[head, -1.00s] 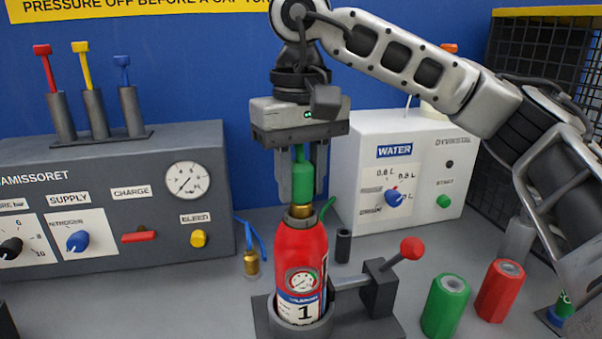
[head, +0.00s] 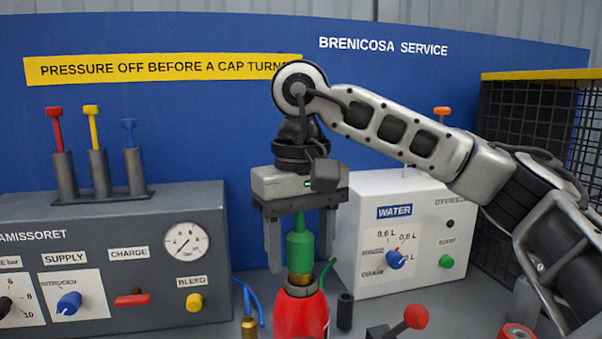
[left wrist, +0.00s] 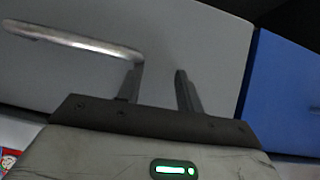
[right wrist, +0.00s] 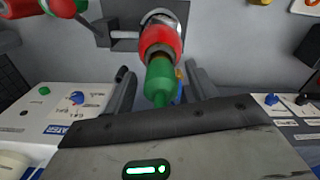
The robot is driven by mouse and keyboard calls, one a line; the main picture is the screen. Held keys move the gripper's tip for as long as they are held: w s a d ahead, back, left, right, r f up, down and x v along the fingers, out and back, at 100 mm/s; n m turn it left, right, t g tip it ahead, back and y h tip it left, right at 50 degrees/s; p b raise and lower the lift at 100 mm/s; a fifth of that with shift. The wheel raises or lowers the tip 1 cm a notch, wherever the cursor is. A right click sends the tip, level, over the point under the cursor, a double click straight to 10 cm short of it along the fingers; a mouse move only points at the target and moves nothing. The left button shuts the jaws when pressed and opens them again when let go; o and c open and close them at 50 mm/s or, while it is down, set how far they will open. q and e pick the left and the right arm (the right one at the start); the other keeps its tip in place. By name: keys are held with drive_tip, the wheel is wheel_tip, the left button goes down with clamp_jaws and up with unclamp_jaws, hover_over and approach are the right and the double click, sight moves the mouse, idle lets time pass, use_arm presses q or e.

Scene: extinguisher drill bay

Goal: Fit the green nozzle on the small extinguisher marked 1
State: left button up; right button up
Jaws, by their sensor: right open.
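The green nozzle (head: 299,250) stands upright on the brass neck of the red extinguisher (head: 301,315), with no gap that I can see. In the head view the extinguisher's lower part and its number are cut off by the frame. My right gripper (head: 301,262) is open, its fingers on either side of the nozzle with a gap at each side. The right wrist view shows the nozzle (right wrist: 160,82) between the spread fingers and in line with the extinguisher (right wrist: 160,38). My left gripper (left wrist: 160,82) is empty, its fingers apart, facing a grey surface with a metal handle.
A grey panel (head: 100,260) with gauge and knobs stands at left, a white water box (head: 365,280) at right. A clamp lever with a red knob (head: 417,316) and a dark cylinder (head: 345,312) are close to the extinguisher. A mesh cage (head: 530,130) stands far right.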

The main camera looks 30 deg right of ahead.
use_arm(q)
drive_tip(key=r+p, duration=0.1)
drive_tip(key=p, duration=0.1)
drive_tip(key=a+r+p, duration=0.1)
drive_tip(key=p, duration=0.2)
drive_tip(key=shift+r, duration=0.2)
use_arm(e)
wheel_tip(320, 180, up, 16)
use_arm(q)
drive_tip(key=shift+s+f+y, duration=0.1)
drive_tip(key=shift+s+y, duration=0.1)
drive_tip(key=shift+y, duration=0.1)
use_arm(e)
drive_tip(key=shift+f, duration=0.1)
use_arm(q)
drive_tip(key=shift+s, duration=0.1)
